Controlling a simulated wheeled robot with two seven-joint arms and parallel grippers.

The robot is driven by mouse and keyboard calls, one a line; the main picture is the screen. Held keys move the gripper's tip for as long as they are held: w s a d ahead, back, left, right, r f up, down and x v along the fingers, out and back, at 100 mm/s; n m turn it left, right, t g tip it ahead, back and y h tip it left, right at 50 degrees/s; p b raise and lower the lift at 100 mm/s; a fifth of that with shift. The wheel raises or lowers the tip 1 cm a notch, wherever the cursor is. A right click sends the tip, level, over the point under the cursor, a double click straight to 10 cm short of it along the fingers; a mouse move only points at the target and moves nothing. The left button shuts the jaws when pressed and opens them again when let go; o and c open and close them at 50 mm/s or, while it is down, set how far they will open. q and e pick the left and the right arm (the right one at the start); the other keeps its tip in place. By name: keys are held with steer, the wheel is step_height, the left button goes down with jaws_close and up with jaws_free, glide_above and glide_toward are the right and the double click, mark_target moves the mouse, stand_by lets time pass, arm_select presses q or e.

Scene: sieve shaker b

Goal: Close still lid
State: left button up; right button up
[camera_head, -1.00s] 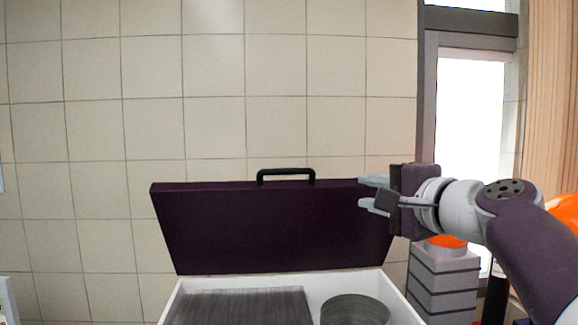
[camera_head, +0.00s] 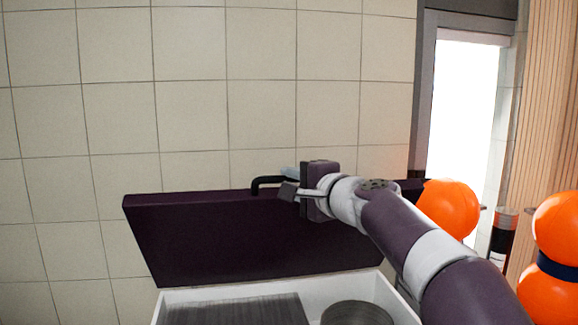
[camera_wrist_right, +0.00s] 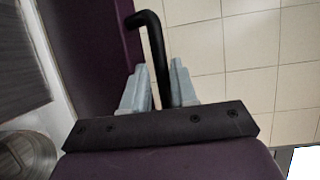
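The dark purple lid (camera_head: 215,235) of the still stands raised at the back of the white box (camera_head: 368,290). Its black handle (camera_head: 263,184) is on the upper edge; the right part is hidden behind my right gripper (camera_head: 289,182). In the right wrist view the handle's bar (camera_wrist_right: 158,50) runs between the two grey fingers of my right gripper (camera_wrist_right: 161,75). The fingers look spread, one on each side of the bar, with small gaps. The lid also fills the upper left there (camera_wrist_right: 95,45). My left gripper is not in view.
Inside the box are a dark ribbed block (camera_head: 235,311) and a round metal sieve (camera_head: 355,313). Orange round objects (camera_head: 447,208) stand at the right, near my right arm. A tiled wall (camera_head: 190,120) is behind the lid.

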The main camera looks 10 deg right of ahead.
steer(key=shift+w+a, duration=0.2)
steer(key=shift+w, duration=0.45)
steer(key=shift+s+d+r, duration=0.1)
steer(key=shift+s+d, duration=0.1)
steer(key=shift+s, duration=0.45)
steer(key=shift+c, duration=1.2)
jaws_close()
steer(key=shift+w, duration=0.25)
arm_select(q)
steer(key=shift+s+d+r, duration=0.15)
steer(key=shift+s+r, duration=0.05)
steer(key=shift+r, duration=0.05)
arm_select(e)
steer(key=shift+s, duration=0.1)
